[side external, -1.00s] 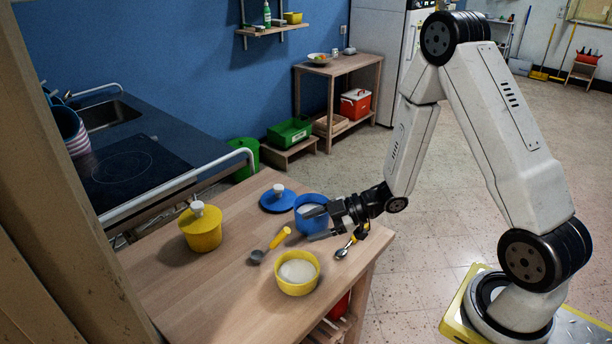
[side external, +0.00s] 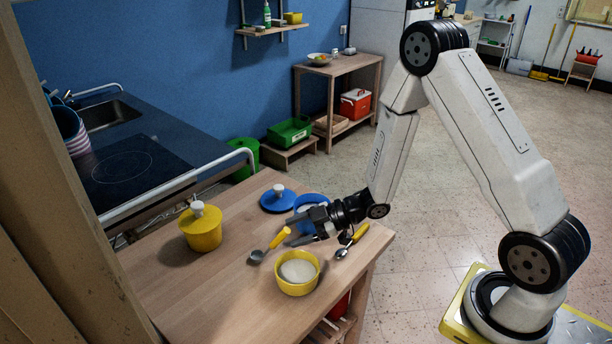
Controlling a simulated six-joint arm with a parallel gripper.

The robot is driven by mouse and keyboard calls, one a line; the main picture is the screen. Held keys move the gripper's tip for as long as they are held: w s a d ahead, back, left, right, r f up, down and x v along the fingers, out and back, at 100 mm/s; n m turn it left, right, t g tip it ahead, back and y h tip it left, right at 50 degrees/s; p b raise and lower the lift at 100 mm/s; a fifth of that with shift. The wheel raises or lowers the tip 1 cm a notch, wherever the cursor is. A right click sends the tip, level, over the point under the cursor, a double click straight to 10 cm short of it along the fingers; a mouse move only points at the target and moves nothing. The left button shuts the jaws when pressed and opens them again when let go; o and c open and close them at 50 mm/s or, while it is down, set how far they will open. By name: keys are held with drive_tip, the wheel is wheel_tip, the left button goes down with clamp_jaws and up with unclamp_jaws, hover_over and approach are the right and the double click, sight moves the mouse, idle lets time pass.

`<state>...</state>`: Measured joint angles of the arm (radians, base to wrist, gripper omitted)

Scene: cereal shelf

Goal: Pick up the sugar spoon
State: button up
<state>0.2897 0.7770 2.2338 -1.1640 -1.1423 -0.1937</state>
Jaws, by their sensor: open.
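Two spoons with yellow handles and grey bowls lie on the wooden table (side external: 180,283); which one is the sugar spoon, I cannot tell. The left spoon (side external: 272,243) has its handle end toward my gripper. The right spoon (side external: 354,239) lies below and right of my gripper, near the table's right edge. My gripper (side external: 293,231) is open and empty, its fingertips at the handle end of the left spoon in the picture. Whether they are level with the handle or above it, I cannot tell.
A yellow bowl with white contents (side external: 297,287) stands just in front of my gripper. A blue bowl (side external: 302,203) is partly hidden behind it. A blue lid (side external: 279,200) lies beyond, and a lidded yellow pot (side external: 202,234) stands left. The table's front left is clear.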

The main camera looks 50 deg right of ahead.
sight(282, 236)
drive_tip(key=shift+x, duration=1.9)
drive_tip(key=shift+c, duration=0.2)
clamp_jaws()
